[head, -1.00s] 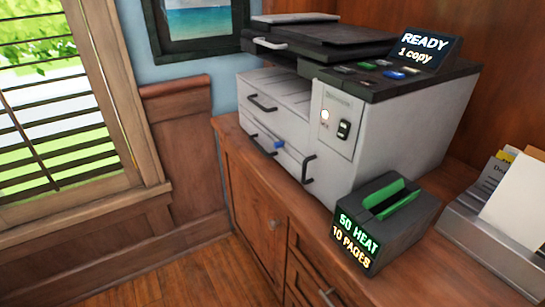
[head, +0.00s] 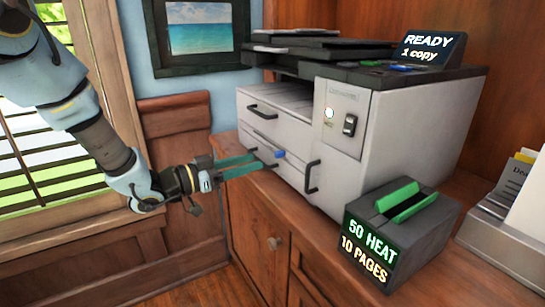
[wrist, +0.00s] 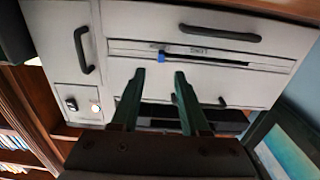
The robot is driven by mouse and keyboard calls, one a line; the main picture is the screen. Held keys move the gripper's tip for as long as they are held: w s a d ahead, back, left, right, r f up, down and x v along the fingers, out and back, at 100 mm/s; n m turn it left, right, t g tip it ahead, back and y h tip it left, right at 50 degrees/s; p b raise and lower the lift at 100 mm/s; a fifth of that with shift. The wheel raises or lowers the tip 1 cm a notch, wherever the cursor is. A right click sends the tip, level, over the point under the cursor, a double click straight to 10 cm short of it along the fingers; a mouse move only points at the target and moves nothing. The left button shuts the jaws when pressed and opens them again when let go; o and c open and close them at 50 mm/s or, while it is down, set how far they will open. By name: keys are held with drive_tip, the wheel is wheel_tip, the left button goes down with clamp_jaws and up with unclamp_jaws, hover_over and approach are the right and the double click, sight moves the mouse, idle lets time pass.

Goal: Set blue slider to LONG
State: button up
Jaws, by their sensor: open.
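The blue slider (head: 280,154) sits at the right end of a slot on the front of the white printer (head: 340,160). In the wrist view the blue slider (wrist: 165,57) shows near the left end of the dark slot (wrist: 205,57); the small lettering beside it is too blurred to read. My gripper (head: 258,162) has long green fingers pointing at the printer front, just left of the slider in the head view. In the wrist view my gripper (wrist: 158,72) is open and empty, its fingertips spread just below the slider. I cannot tell whether a finger touches the printer.
Black drawer handles (head: 312,177) stick out of the printer front near the slot. A dark box with a green-lined slot (head: 400,225) reads 50 HEAT, 10 PAGES. A paper tray (head: 490,235) stands at right. The printer's screen (head: 430,50) reads READY, 1 copy.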

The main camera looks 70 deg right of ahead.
sight(275, 154)
drive_tip(key=x, duration=0.7)
drive_tip(key=shift+d+p, duration=0.25)
drive_tip(key=shift+p, duration=0.15)
clamp_jaws()
idle(1.0)
